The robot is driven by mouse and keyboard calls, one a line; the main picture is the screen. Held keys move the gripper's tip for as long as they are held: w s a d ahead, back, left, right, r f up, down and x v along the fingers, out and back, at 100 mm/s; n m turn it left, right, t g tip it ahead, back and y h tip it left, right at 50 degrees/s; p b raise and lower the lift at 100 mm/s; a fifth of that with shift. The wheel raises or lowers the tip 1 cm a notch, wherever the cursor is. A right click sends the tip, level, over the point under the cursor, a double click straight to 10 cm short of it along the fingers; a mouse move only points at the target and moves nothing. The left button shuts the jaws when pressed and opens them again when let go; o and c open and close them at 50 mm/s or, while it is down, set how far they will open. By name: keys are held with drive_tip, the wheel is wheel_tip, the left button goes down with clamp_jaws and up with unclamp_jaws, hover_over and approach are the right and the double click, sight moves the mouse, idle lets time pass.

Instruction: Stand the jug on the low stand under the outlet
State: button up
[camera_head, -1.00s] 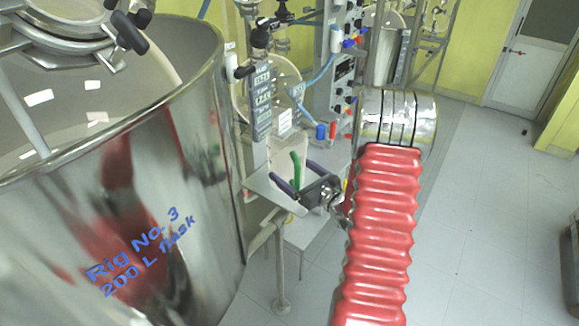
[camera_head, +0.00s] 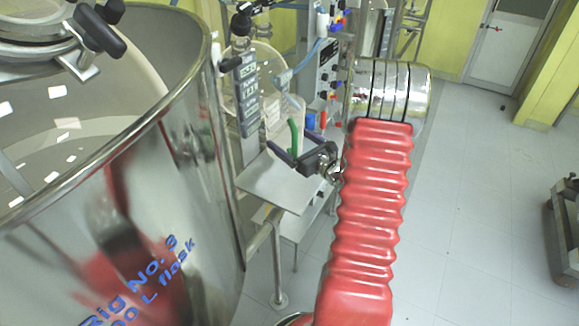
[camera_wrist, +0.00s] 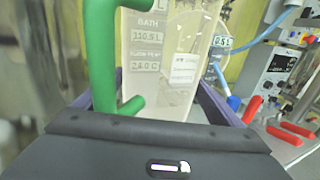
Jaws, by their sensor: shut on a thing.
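The jug is a translucent pale vessel (camera_wrist: 172,98) with a green handle (camera_wrist: 100,60), filling the middle of the wrist view. In the head view its green handle (camera_head: 294,136) shows beyond the jaws, and its pale body is hard to tell from the background. My gripper (camera_head: 287,146) is shut on the jug, its purple fingers on either side, and holds it about upright. A flat grey plate (camera_head: 275,188) on a pipe leg, perhaps the low stand, lies below and left of my gripper. I cannot make out the outlet clearly.
A large steel vessel (camera_head: 150,200) marked 200 L flask fills the left, close to the plate. Behind the jug stand a rig with label panels (camera_head: 247,95) and a control box (camera_head: 328,70) with coloured knobs. Floor (camera_head: 480,190) is open at the right.

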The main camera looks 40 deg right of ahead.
drive_tip(key=shift+s+f, duration=0.1)
drive_tip(key=shift+f, duration=2.75)
drive_tip(key=shift+f, duration=2.05)
drive_tip(key=shift+f, duration=0.1)
drive_tip(key=o, duration=1)
drive_tip(key=s, duration=1.2)
drive_tip(key=shift+d, duration=0.1)
drive_tip(key=shift+c, duration=0.6)
